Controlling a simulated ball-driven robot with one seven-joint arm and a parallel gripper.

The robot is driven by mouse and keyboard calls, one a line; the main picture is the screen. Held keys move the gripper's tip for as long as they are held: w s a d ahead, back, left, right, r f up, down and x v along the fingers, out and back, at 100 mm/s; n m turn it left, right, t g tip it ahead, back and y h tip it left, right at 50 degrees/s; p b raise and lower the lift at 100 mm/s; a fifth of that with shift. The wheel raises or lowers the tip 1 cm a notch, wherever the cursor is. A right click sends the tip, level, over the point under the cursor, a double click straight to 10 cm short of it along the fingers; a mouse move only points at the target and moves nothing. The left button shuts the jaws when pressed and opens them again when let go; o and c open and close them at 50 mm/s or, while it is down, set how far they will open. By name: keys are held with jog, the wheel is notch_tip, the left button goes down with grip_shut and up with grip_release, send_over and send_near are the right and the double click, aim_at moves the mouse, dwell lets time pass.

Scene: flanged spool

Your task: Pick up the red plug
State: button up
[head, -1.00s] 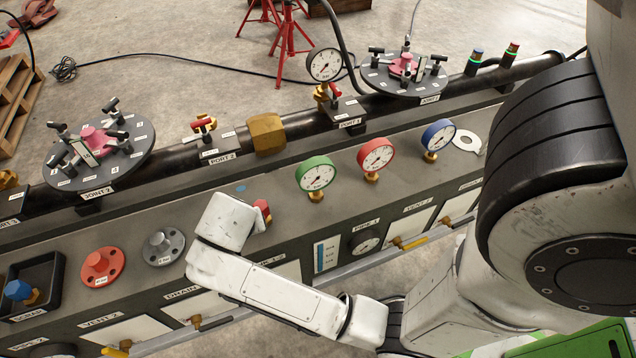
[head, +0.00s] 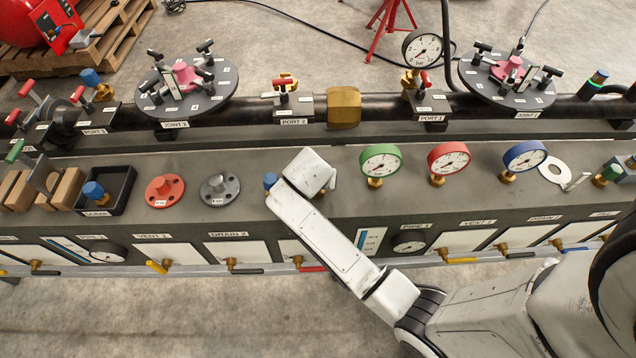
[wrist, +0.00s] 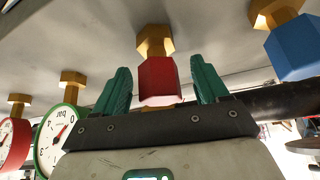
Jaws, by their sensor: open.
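The red plug (wrist: 157,80) is a red hexagonal block with a brass hex fitting on one end, in the middle of the wrist view. My gripper (wrist: 160,72) has its two green fingers spread, one on each side of the red plug, with a visible gap on both sides. The red plug lies between the fingers and is not gripped. In the head view my white wrist (head: 310,172) is over the grey bench top and mostly or wholly hides the plug; the fingers do not show clearly there.
A blue plug (wrist: 296,45) on a brass fitting stands to one side in the wrist view. The green gauge (head: 380,160) and red gauge (head: 448,158) stand right of my wrist. The grey flange (head: 219,188) and red flange (head: 165,189) lie left. A black pipe (head: 385,108) runs behind.

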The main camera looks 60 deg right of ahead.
jog(key=shift+x, duration=0.95)
jog(key=c, duration=1.2)
